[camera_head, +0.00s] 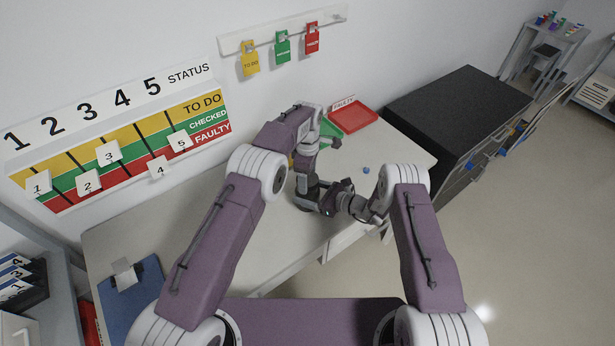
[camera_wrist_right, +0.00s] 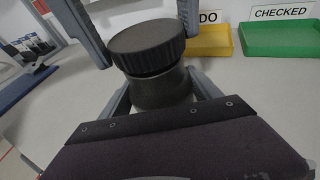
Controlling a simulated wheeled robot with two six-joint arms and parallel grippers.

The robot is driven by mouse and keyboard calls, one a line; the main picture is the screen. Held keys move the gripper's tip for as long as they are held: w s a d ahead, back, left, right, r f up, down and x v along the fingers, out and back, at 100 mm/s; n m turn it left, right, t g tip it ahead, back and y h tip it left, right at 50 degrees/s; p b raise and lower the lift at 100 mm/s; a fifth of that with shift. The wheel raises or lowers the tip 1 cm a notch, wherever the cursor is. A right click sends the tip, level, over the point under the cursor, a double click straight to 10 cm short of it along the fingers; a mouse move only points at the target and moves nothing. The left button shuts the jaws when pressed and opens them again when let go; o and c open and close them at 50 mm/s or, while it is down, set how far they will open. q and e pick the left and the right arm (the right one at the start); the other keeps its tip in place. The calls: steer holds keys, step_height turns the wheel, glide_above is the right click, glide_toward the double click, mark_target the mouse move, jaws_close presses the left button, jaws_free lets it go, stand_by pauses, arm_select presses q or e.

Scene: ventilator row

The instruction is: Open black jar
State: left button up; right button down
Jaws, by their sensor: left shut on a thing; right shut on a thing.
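The black jar shows best in the right wrist view, with its ribbed round lid (camera_wrist_right: 147,45) on top of its dark body (camera_wrist_right: 160,92). It stands upright on the table. The lid sits on the body; I cannot tell whether it has turned. My left gripper (camera_head: 308,176) comes down from above, its grey fingers on both sides of the lid, shut on it. My right gripper (camera_wrist_right: 162,100) reaches in low from the side and is shut on the jar's body. In the head view, the grippers and wrists hide most of the jar.
On the white table (camera_head: 240,220) are a green tray (camera_head: 330,133), a red tray (camera_head: 354,117), a yellow tray (camera_wrist_right: 208,40), a small blue item (camera_head: 366,170) and a blue clipboard (camera_head: 130,288). A dark cabinet (camera_head: 445,105) adjoins the table's right end. The table's left half is mostly clear.

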arm_select(q)
step_height(320, 180, up, 4)
steer(key=shift+r, duration=0.1)
arm_select(e)
steer(key=shift+c, duration=0.2)
jaws_free()
